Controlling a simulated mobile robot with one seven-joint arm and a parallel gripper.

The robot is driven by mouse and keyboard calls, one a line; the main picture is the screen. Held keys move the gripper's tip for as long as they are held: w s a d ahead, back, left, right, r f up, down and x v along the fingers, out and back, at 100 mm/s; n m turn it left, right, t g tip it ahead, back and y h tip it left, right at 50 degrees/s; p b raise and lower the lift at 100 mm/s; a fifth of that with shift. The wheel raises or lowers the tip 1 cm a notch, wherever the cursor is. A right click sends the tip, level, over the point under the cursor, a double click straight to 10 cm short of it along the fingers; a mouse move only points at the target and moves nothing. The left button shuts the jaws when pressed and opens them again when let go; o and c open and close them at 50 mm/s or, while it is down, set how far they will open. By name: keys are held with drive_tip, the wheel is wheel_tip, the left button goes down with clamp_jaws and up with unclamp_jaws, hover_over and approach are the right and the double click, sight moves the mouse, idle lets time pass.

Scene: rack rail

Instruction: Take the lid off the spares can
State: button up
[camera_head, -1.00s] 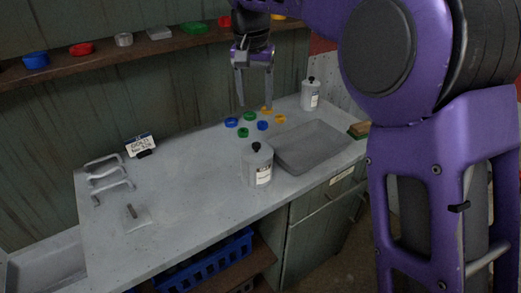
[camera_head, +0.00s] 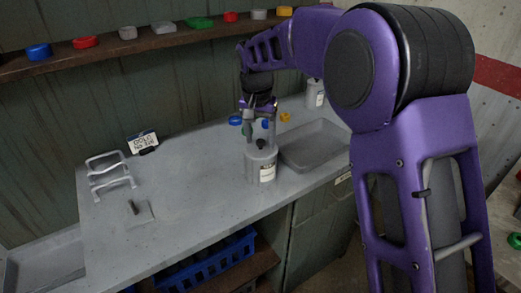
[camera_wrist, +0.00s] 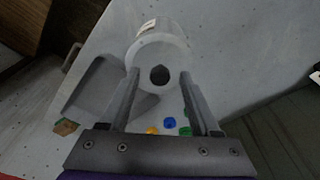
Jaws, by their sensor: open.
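A grey-white can (camera_head: 261,170) with a label stands on the workbench; the label's text is too small to read. Its lid (camera_head: 252,154) is on, with a round black knob (camera_head: 261,144) on top. My gripper (camera_head: 259,136) is open, pointing down over this can, its fingers at the height of the knob or just above. In the wrist view the can (camera_wrist: 160,30) is ahead, and the knob (camera_wrist: 160,75) lies between the two fingers, apart from both. A second similar can (camera_head: 315,95) stands at the back right, partly behind my arm.
A shallow grey tray (camera_head: 318,161) lies right of the near can. Blue and yellow small parts (camera_head: 285,117) lie behind it. Wire handles (camera_head: 110,172), a small card sign (camera_head: 142,142) and a plate with a peg (camera_head: 137,213) are at left. A shelf (camera_head: 120,50) runs along the wall.

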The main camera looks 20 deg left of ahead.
drive_tip(key=shift+f, duration=0.2)
clamp_jaws()
idle(0.3)
